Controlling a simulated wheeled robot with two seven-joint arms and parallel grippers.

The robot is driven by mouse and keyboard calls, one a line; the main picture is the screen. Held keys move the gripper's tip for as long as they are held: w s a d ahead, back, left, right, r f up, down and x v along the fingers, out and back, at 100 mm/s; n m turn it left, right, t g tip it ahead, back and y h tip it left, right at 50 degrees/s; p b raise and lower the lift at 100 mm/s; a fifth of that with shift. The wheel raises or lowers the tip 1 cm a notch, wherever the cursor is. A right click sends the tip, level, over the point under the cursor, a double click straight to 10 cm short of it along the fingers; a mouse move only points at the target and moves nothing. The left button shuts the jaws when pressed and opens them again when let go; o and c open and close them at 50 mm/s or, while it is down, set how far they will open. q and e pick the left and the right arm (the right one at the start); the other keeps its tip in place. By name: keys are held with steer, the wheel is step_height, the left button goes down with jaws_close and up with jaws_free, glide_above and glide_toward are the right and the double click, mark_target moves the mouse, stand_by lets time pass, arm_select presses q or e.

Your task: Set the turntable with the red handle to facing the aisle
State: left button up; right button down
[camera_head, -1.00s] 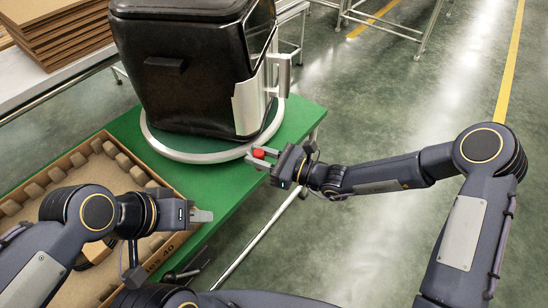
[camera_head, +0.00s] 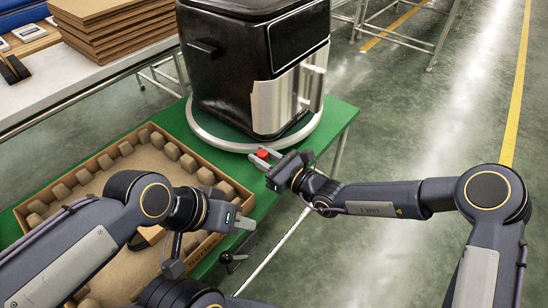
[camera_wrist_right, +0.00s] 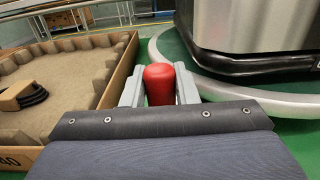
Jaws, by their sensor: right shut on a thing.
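The turntable (camera_head: 208,140) is a round plate with a pale metal rim on the green table. A black air fryer (camera_head: 230,85) with a silver front panel (camera_head: 290,98) stands on it, the panel facing right and toward me. The red handle (camera_head: 263,155) is at the rim's near side. My right gripper (camera_head: 262,157) is shut on the red handle; the right wrist view shows the red knob (camera_wrist_right: 158,84) between its two grey fingers. My left gripper (camera_head: 246,223) hangs over the near edge of the cardboard tray, apart from the turntable; its finger gap cannot be made out.
A cardboard tray (camera_head: 247,205) with moulded edge blocks lies left of the turntable on the green table (camera_head: 338,118). A stack of brown cardboard (camera_head: 115,30) is on a white bench behind. The aisle floor (camera_head: 430,130) at right is open, with a yellow line.

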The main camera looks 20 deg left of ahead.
steer(key=shift+s+a, duration=0.35)
steer(key=shift+a, duration=0.1)
steer(key=shift+s+r, duration=0.1)
steer(key=c, duration=1.5)
jaws_free()
steer(key=o, duration=0.3)
steer(key=shift+a, duration=0.2)
steer(key=shift+o, duration=0.2)
steer(key=shift+d, duration=0.15)
steer(key=p+v, duration=0.1)
steer(key=v, duration=0.6)
steer(key=shift+d, duration=0.3)
